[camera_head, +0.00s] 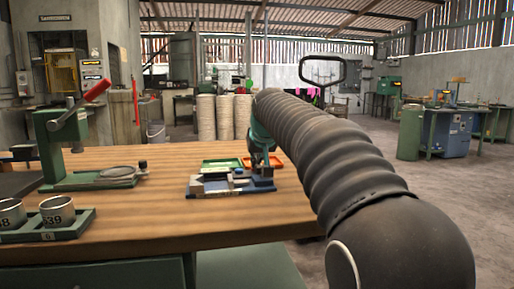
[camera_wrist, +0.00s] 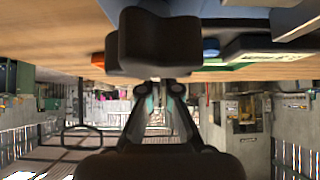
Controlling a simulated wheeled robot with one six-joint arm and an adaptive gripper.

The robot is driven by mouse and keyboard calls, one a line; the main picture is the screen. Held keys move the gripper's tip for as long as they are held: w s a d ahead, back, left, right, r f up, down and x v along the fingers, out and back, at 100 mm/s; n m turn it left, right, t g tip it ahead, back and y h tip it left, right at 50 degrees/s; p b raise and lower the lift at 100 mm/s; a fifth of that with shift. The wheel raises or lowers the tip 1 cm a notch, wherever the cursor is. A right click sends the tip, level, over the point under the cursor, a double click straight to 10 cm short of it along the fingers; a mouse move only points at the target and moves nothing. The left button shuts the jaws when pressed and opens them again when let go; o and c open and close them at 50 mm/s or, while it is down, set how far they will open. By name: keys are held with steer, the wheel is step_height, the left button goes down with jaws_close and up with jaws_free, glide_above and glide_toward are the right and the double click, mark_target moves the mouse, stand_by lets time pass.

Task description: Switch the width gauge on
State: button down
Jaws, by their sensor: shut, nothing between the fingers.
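A grey and blue device (camera_head: 228,187), which looks like the width gauge, sits on the wooden table in the head view. A small blue round part (camera_head: 238,171) shows on it, and a blue round part also shows in the wrist view (camera_wrist: 211,46). My gripper (camera_head: 260,168) is over the right end of the device, partly hidden by my arm. No switch is clearly visible.
Green (camera_head: 221,163) and orange (camera_head: 262,161) trays lie behind the device. A green press with a red lever (camera_head: 60,140) stands at the left. Bowls (camera_head: 57,212) sit in a dark tray (camera_head: 45,236) at the front left. The front middle of the table (camera_head: 170,220) is clear.

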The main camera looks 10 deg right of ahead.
steer(key=shift+f, duration=0.65)
steer(key=shift+r, duration=0.1)
steer(key=shift+w+r+p, duration=0.3)
steer(key=shift+w+p, duration=0.45)
steer(key=shift+w, duration=0.05)
steer(key=shift+r, duration=0.15)
steer(key=shift+r, duration=0.25)
steer(key=r, duration=0.3)
steer(key=shift+w, duration=0.4)
steer(key=w+r+v, duration=0.1)
steer(key=v, duration=0.9)
steer(key=shift+r, duration=0.2)
steer(key=shift+w, duration=0.1)
